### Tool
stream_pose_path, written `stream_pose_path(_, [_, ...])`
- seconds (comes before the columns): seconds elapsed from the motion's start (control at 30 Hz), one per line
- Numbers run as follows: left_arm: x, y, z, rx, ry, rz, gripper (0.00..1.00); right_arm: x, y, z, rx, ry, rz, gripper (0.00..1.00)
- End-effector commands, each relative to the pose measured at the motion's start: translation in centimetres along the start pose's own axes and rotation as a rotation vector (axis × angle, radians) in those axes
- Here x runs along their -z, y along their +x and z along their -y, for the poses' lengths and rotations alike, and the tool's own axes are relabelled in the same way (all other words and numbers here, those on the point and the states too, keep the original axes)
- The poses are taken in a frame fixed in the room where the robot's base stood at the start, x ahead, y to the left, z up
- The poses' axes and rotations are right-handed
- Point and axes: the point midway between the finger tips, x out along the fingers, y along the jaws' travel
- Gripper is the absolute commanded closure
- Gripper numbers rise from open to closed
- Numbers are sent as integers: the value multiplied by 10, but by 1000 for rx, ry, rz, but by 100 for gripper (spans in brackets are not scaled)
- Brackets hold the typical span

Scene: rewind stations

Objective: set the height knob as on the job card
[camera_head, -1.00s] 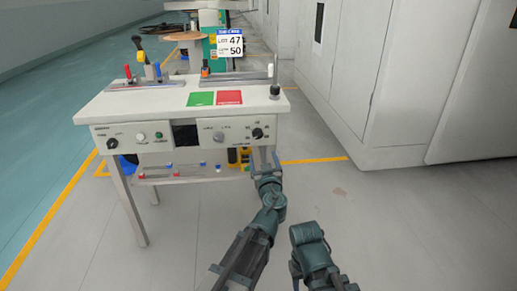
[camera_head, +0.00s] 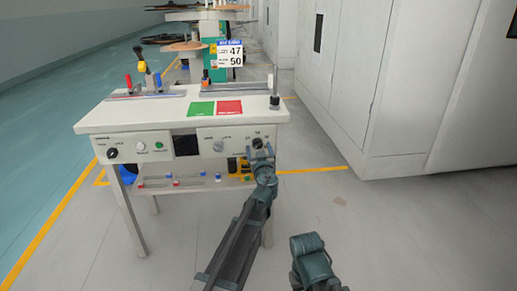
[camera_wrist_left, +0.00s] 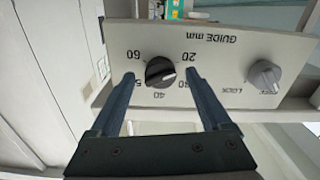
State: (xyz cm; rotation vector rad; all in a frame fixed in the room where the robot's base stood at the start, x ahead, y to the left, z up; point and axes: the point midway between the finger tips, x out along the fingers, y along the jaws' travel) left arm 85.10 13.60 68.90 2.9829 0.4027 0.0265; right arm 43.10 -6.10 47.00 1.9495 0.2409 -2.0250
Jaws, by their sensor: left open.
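The job card (camera_head: 230,53), white with a blue top strip, stands behind the bench and reads 47 above 50. The black height knob (camera_head: 257,143) is at the right of the bench's front panel. In the left wrist view, the knob (camera_wrist_left: 160,72) sits on a dial marked 20 to 60 under upside-down "GUIDE mm" lettering. A pale pointer line shows on it, but I cannot tell which number it marks. My left gripper (camera_head: 261,152) is open, its two fingers (camera_wrist_left: 158,82) on either side of the knob, apart from it. My right gripper is out of view.
A grey FREE/LOCK knob (camera_wrist_left: 264,76) is beside the dial; it also shows in the head view (camera_head: 218,146). The bench top (camera_head: 140,112) carries green (camera_head: 201,108) and red (camera_head: 229,107) patches. Grey cabinets (camera_head: 375,90) stand at the right, with clear floor before them.

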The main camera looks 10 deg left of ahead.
Motion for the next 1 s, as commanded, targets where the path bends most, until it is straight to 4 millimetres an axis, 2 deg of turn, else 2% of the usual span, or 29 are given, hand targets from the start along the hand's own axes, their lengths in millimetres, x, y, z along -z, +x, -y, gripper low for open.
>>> stream_pose_path(0.13, [0, 9, 0, 1, 0, 0, 19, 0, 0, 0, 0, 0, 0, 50])
stream_pose_path(0.47, [0, 10, 0, 1, 0, 0, 21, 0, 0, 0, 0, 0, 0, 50])
stream_pose_path(0.9, [0, 10, 0, 1, 0, 0, 100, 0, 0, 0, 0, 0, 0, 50])
stream_pose_path(1.0, [0, 10, 0, 1, 2, 0, 100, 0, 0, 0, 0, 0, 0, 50])
